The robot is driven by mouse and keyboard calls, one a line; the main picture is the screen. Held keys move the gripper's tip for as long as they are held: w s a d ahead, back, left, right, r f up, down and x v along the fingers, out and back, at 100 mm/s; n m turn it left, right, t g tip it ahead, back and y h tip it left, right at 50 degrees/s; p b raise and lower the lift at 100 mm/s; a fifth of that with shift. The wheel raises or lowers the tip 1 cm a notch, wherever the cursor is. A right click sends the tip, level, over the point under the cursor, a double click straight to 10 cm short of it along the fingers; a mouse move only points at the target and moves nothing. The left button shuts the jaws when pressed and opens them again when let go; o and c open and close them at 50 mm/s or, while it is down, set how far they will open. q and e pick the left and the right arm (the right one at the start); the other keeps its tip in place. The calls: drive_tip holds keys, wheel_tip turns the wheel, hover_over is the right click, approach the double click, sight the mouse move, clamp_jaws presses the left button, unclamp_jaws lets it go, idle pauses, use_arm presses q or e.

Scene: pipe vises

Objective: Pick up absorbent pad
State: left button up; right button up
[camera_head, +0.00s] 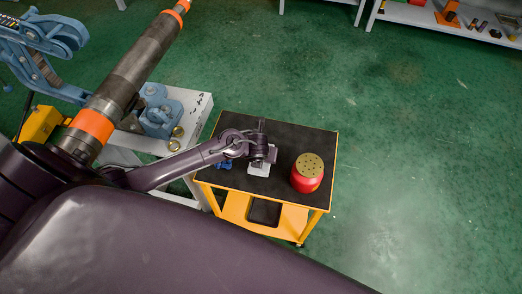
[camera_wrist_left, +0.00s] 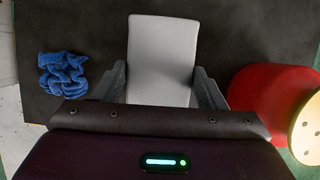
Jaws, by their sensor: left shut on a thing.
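The absorbent pad (camera_wrist_left: 163,55) is a flat, light grey-white rectangle in the left wrist view, between the two fingers of my left gripper (camera_wrist_left: 163,88). In the head view the pad (camera_head: 259,169) shows as a small pale patch at the end of my left arm, over the black top of the orange cart. My left gripper (camera_head: 262,152) is shut on the pad. I cannot tell whether the pad touches the cart top or is just above it. My right gripper is not in either view.
A red can with a perforated yellowish lid (camera_head: 307,172) stands to the right on the orange cart (camera_head: 322,140). A crumpled blue cloth (camera_wrist_left: 62,74) lies to the left. A grey table (camera_head: 190,99) with a blue vise (camera_head: 160,112) and a long pipe (camera_head: 135,75) is at left. Green floor is clear at right.

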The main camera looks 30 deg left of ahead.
use_arm(q)
wheel_tip(320, 180, up, 17)
drive_tip(key=p, duration=0.4)
drive_tip(key=shift+p, duration=0.3)
drive_tip(key=shift+f, duration=0.1)
drive_tip(key=o, duration=0.4)
drive_tip(key=shift+c, duration=1.4)
